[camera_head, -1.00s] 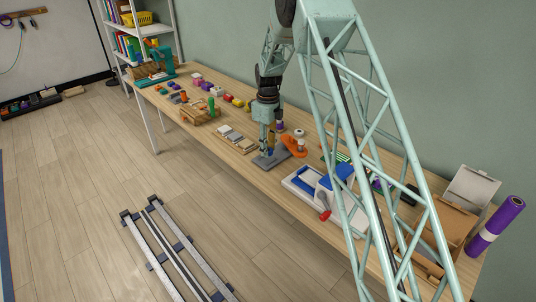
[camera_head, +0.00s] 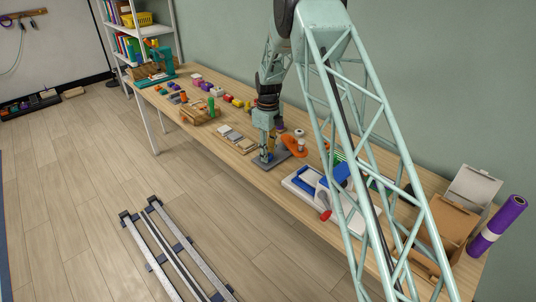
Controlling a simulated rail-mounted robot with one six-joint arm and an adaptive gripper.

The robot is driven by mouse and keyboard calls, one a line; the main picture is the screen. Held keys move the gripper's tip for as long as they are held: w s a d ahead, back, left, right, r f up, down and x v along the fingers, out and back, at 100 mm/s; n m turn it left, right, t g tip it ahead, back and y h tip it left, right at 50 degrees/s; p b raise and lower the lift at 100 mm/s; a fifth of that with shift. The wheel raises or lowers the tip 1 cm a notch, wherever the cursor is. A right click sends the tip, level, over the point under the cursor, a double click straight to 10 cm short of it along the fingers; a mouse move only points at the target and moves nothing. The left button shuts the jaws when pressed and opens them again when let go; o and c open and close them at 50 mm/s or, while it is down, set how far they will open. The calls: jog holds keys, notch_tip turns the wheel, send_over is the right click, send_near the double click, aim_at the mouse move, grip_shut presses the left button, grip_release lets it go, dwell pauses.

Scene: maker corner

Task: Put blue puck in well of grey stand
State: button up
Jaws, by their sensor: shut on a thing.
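My gripper (camera_head: 266,156) points down over the grey stand (camera_head: 281,157), a flat dark-grey piece on the workbench. Its fingers are shut on the blue puck, which is small and mostly hidden between the fingertips. The fingertips are very low, at or just above the stand's left part. The well is hidden by the fingers, so I cannot tell whether the puck is in it or above it.
An orange piece (camera_head: 294,147) stands close to the right of the stand. Pale flat tiles (camera_head: 237,139) lie to the left. A white and blue device (camera_head: 308,184) stands at the front right. The bench (camera_head: 250,164) is bare along its front edge near the stand.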

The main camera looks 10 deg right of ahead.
jog(key=shift+f, duration=0.1)
jog(key=o, duration=0.8)
jog(key=shift+c, duration=0.2)
notch_tip(320, 180, up, 12)
jog(key=p, duration=0.2)
jog(key=shift+r, duration=0.25)
dwell(0.7)
